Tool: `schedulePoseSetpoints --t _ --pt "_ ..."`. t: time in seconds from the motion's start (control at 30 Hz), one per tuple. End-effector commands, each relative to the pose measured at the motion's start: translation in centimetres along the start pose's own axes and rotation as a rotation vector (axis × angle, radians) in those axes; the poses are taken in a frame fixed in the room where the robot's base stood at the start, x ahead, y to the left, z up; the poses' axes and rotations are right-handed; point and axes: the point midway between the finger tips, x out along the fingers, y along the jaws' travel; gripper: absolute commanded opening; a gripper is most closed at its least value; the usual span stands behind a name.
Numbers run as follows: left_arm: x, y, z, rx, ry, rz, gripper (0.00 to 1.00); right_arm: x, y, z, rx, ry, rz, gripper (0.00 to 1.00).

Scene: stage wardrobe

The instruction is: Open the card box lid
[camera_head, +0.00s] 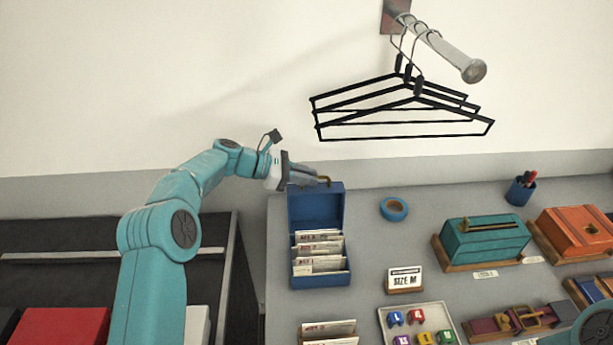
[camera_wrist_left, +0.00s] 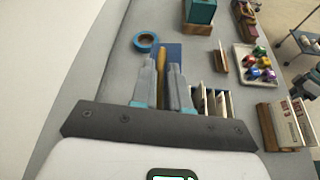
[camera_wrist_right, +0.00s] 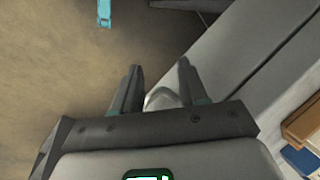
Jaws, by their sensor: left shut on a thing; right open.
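The blue card box (camera_head: 322,281) stands on the grey table, with rows of cards inside. Its lid (camera_head: 316,209) stands raised at the back of the box, so the inside shows. My left gripper (camera_head: 318,179) is at the top edge of the lid, shut on the brass lid handle (camera_head: 325,180). In the left wrist view the handle (camera_wrist_left: 161,62) lies between the two fingers, with part of the blue box behind. My right gripper (camera_wrist_right: 160,68) is open and empty in the right wrist view, away from the card box.
Blue tape (camera_head: 394,209) lies right of the box. A size sign (camera_head: 404,279), a tray (camera_head: 447,309) of coloured pieces, and teal (camera_head: 484,246) and orange (camera_head: 577,238) boxes stand further right. Black hangers (camera_head: 400,107) hang from a rail above.

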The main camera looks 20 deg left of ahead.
Motion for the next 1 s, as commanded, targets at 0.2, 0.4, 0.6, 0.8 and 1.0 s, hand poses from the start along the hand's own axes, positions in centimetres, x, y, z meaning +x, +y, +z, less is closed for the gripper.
schedulePoseSetpoints --t 0.2,0.4,0.6,0.8,1.0 --pt "-0.1 0.1 0.1 0.003 -0.001 0.003 0.36 0.0 0.0 0.0 0.0 0.0 0.0 0.43" --pt "-0.2 0.1 0.0 0.002 -0.001 0.002 0.36 0.1 0.0 0.0 0.0 0.0 0.0 0.43" --pt "-3.0 0.1 -0.2 0.004 0.0 0.007 0.36 1.2 0.4 0.0 0.0 0.0 0.0 0.43" --pt "-8.4 0.1 -0.2 0.005 0.0 0.009 0.36 2.4 0.9 -0.1 0.0 0.0 0.0 0.43" --pt "-13.2 0.1 0.0 0.005 0.0 0.008 0.36 2.9 1.0 -0.1 0.0 0.0 0.0 0.43"
